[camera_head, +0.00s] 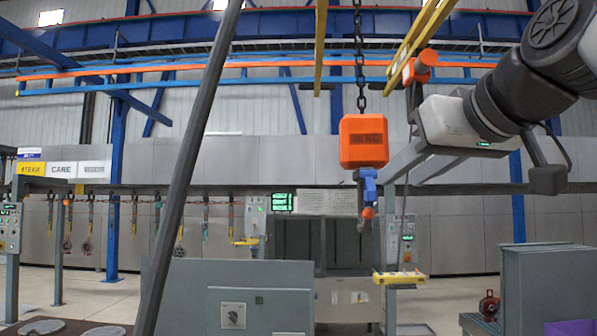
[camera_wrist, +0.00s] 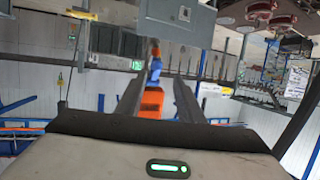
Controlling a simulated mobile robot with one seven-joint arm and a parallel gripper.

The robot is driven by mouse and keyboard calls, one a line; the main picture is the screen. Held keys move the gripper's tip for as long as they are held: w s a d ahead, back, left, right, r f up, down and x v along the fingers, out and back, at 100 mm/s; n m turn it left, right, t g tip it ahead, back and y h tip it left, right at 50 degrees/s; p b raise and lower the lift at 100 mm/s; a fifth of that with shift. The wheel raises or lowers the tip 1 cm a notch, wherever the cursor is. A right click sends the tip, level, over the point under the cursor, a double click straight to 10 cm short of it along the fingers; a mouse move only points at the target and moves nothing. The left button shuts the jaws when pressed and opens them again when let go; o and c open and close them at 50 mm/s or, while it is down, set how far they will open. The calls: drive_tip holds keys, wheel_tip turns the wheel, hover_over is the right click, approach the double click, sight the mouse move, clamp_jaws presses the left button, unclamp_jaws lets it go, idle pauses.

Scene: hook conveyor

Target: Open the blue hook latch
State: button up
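An orange block (camera_head: 363,140) hangs on a chain (camera_head: 361,60) in the head view. The blue hook latch (camera_head: 369,186) hangs just below it, with a small red-orange piece and the dark hook tip (camera_head: 363,225) underneath. My gripper (camera_head: 393,172) comes in from the right, with its fingers pointing left toward the latch. In the wrist view, which is upside down, my gripper (camera_wrist: 158,80) is open with a clear gap between its fingers. The orange block (camera_wrist: 152,102) and blue latch (camera_wrist: 154,73) show in line with that gap. I see no contact.
A yellow pendant control (camera_head: 399,278) hangs at the lower right of the hook. Grey cabinets (camera_head: 235,298) stand below and a grey box (camera_head: 548,285) stands at the right. A dark slanted pole (camera_head: 190,165) crosses the left. Several small hooks hang at the left.

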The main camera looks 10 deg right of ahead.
sight(374, 193)
drive_tip(key=shift+r+x, duration=0.2)
drive_tip(key=shift+x, duration=2.6)
drive_tip(key=shift+r+x, duration=0.15)
drive_tip(key=shift+x, duration=2.6)
drive_tip(key=shift+w+d, duration=0.1)
drive_tip(key=c, duration=0.7)
